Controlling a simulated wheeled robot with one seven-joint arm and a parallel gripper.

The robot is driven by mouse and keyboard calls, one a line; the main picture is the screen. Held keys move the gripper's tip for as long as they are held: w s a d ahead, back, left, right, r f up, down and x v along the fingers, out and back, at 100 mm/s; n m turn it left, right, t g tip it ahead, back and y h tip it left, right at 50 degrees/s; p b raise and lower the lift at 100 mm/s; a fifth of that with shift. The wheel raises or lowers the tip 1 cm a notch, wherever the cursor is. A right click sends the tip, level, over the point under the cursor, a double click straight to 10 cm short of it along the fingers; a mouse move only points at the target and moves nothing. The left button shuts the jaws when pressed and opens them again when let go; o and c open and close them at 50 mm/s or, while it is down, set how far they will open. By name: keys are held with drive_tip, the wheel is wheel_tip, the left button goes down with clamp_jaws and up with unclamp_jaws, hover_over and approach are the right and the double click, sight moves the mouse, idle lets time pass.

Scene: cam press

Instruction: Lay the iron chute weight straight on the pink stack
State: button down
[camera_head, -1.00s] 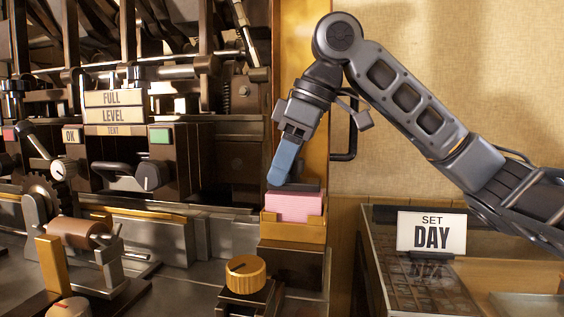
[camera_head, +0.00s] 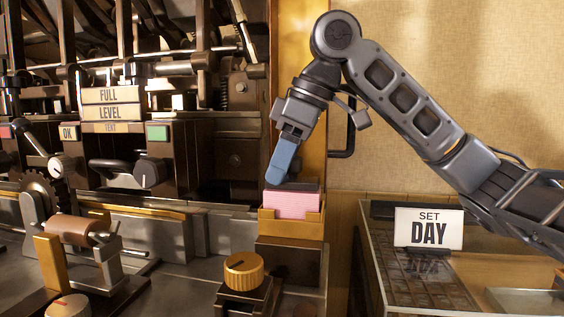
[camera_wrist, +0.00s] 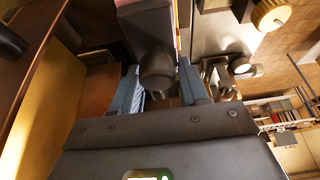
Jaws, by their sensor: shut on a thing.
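The pink stack (camera_head: 290,203) stands in a brass-coloured holder (camera_head: 291,227) below my gripper. The iron chute weight (camera_head: 308,186) shows as a dark slab at the stack's top edge, partly hidden by the blue fingers. It looks level, but I cannot tell whether its full weight rests on the stack. My gripper (camera_head: 281,170) points down, its blue fingers shut on the weight. In the wrist view the weight (camera_wrist: 151,27) is a dark block, its round knob between the fingers (camera_wrist: 163,84). A thin pink strip shows along the block's right side.
The press with levers and a FULL LEVEL panel (camera_head: 112,103) fills the left. A brass knob (camera_head: 243,271) stands in front of the holder. A SET DAY sign (camera_head: 429,229) stands on a glass-topped case at the right. A wooden post rises behind the holder.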

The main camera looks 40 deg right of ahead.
drive_tip(key=shift+c, duration=2.4)
unclamp_jaws()
drive_tip(key=shift+v, duration=3.95)
